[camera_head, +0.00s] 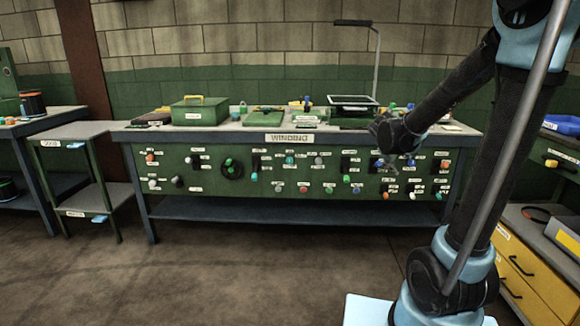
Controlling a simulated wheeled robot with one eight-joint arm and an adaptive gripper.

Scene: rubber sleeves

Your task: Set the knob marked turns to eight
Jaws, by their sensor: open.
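A green control panel (219,168) forms the front of the bench labelled "WINDING" (286,138). It carries rows of small coloured knobs with white labels. The labels are too small to read here, so I cannot tell which knob is marked turns or where it is set. A large dark dial (232,169) with a green centre sits left of the middle. My gripper (384,162) is open in front of the panel's right part. It is small and dark, and my arm's end hides some of the panel and bench top there.
On the bench top stand a green box with a yellow handle (200,111) and a black-framed tray (353,101). A grey shelf stand (85,130) is at the left. A yellow-drawer cabinet (528,262) is at the right. The floor before the bench is clear.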

